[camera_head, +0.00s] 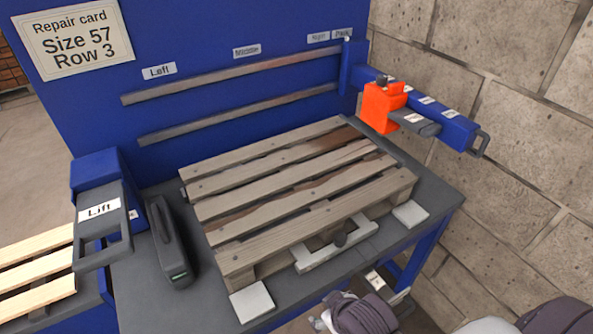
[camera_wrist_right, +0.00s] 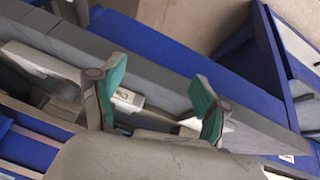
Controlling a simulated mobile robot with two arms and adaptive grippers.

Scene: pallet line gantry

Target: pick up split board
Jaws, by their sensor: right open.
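A weathered wooden pallet (camera_head: 300,195) lies on the grey bench top, with several top boards running lengthwise. Some boards have worn, uneven edges and brown stains. I cannot tell for sure which one is the split board. My right gripper (camera_wrist_right: 158,98) is open in the right wrist view, its two green-padded fingers apart. Between and behind them are a grey bench edge and a small white label (camera_wrist_right: 128,98); no board is between the fingers. In the head view my right arm shows at the bottom, below the bench front. My left gripper is out of view.
A blue back panel (camera_head: 240,60) carries two wooden rails and a repair card (camera_head: 75,40) reading Size 57, Row 3. An orange clamp (camera_head: 382,107) sits on a blue arm at right.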

